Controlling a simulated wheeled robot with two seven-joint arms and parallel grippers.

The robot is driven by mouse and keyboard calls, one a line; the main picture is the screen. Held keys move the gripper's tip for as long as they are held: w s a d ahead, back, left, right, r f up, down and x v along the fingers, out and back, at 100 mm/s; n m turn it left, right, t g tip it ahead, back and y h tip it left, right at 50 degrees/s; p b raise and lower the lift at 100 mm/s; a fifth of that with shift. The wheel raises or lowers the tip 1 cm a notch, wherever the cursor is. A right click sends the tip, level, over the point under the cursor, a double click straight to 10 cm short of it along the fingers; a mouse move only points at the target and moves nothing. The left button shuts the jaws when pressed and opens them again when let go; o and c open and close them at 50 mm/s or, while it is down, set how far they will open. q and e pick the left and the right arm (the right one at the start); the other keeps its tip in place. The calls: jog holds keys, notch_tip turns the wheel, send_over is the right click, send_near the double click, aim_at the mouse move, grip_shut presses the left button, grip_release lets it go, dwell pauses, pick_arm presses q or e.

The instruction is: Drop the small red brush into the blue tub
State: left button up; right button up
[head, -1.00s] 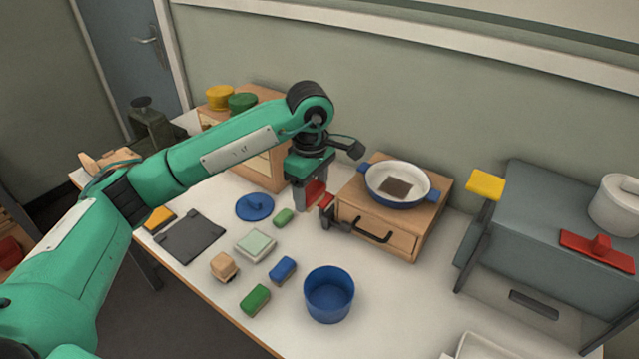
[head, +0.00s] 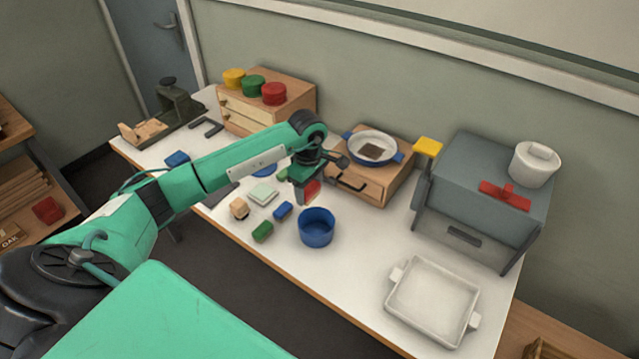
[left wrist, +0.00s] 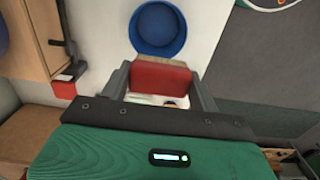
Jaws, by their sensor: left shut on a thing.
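The small red brush (head: 312,190) is held between the fingers of my left gripper (head: 307,197), over the table just behind the blue tub (head: 316,229). In the left wrist view the red block of the brush (left wrist: 160,77) sits between the two fingers, with a tan strip along its far edge. The round blue tub (left wrist: 158,27) is open and lies just beyond that edge in this view. The brush appears raised above the table and outside the tub's opening. My right gripper is not in view.
Small blocks, including a green one (head: 263,231) and a blue one (head: 283,210), lie left of the tub. A wooden drawer box (head: 378,187) with a pan (head: 373,148) stands behind. A white tray (head: 398,318) is at the right. The table between tub and tray is clear.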

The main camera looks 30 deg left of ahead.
aim_at(309, 187)
pick_arm(q)
notch_tip(309, 187, down, 6)
jog(key=b, duration=0.2)
dwell(0.3)
jog(key=o, duration=1.1)
jog(key=shift+c, duration=0.2)
jog(key=shift+r, duration=0.15)
notch_tip(309, 187, up, 14)
jog(key=b, duration=0.4)
jog(key=shift+f, duration=0.2)
